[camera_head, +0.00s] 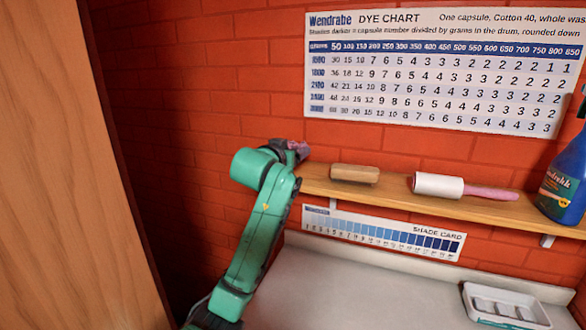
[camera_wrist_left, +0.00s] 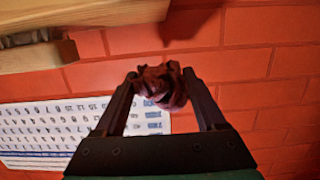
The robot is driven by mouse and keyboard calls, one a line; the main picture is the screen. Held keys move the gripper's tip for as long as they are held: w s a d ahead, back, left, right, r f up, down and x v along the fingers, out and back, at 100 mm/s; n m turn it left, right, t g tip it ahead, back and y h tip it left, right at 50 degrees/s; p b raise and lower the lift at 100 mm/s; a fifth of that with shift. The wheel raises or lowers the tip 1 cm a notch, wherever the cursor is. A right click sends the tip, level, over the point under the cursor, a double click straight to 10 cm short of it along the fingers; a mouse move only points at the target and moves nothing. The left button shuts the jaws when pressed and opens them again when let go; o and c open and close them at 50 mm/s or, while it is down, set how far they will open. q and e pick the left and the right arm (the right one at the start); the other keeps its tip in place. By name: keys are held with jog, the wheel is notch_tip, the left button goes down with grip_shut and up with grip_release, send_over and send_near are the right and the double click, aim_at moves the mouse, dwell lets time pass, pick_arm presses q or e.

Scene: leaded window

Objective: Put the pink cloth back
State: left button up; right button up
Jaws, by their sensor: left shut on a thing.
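The pink cloth (camera_head: 299,150) is a crumpled dark pink bundle at the left end of the wooden wall shelf in the head view. It also shows in the left wrist view (camera_wrist_left: 163,86), pinched between the fingertips. My left gripper (camera_head: 288,147) is shut on it, with the green arm reaching up from below. The fingers partly hide the cloth. In the head view it overlaps the shelf's left end; I cannot tell whether it touches the shelf. My right gripper is out of view.
The shelf (camera_head: 395,190) holds a wooden brush (camera_head: 354,173), a lint roller (camera_head: 440,185) and a blue spray bottle (camera_head: 565,180). A dye chart (camera_head: 440,70) hangs above and a shade card (camera_head: 385,232) below. A white tray (camera_head: 505,306) sits on the pale counter (camera_head: 350,285). A wooden panel (camera_head: 70,170) stands at left.

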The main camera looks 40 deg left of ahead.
pick_arm(q)
notch_tip(320, 180, down, 5)
jog(key=shift+w+r, duration=0.1)
jog(key=shift+r, duration=0.05)
jog(key=shift+d+f, duration=0.1)
jog(key=shift+f, duration=0.1)
jog(key=shift+s, duration=0.2)
jog(key=shift+w+f, duration=0.15)
jog(key=o, duration=1.4)
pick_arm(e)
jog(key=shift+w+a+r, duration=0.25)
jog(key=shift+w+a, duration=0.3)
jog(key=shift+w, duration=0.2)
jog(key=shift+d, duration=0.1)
pick_arm(q)
jog(key=shift+r+p, duration=0.2)
jog(key=shift+p, duration=0.1)
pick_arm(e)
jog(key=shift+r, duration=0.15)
